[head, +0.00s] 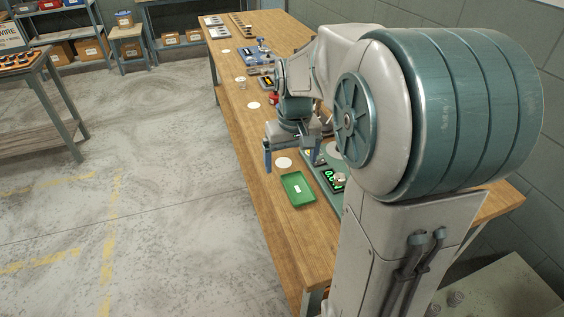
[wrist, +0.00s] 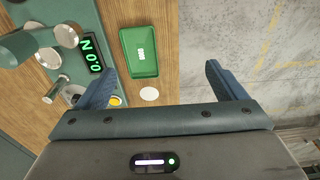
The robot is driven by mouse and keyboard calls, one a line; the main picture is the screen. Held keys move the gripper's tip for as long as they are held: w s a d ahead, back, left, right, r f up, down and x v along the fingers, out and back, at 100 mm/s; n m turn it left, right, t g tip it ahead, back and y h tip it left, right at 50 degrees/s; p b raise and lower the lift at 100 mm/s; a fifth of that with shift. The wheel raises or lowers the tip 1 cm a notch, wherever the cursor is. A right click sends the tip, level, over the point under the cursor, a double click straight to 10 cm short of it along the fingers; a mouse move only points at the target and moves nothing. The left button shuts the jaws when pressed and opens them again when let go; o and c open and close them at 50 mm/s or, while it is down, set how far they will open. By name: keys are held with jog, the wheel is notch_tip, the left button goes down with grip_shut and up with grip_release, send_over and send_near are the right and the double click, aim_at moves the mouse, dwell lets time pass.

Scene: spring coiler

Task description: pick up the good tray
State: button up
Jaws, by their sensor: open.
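The good tray is a small green tray (head: 297,190) on the wooden bench, near its front edge, with a white label on its floor. In the wrist view the tray (wrist: 154,50) lies ahead of the fingers, with its white label facing up. It looks empty. My gripper (wrist: 165,85) is open, its two blue fingers wide apart with nothing between them. In the head view my gripper (head: 287,157) is above the bench, just beyond the tray and apart from it. My arm hides part of the bench there.
A green tester with a lit display (head: 334,178) stands close beside the tray; its display (wrist: 92,55) reads 0.0 N in the wrist view. White discs (head: 283,163) lie along the wooden bench (head: 285,240). A blue device (head: 257,55) stands farther back. Open floor lies left.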

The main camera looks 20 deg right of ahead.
jog(key=g, duration=0.1)
send_over(297, 189)
notch_tip(297, 189, down, 2)
jog(key=f, duration=0.2)
jog(key=f+p, duration=0.1)
jog(key=f, duration=0.5)
jog(key=shift+w+f, duration=0.25)
jog(key=shift+s+d+f+p, duration=0.15)
jog(key=shift+f+p, duration=0.25)
jog(key=shift+f, duration=0.95)
jog(key=shift+s+a+f+p, duration=0.1)
jog(key=shift+f+p, duration=0.25)
jog(key=shift+f, duration=1)
jog(key=c, duration=1.2)
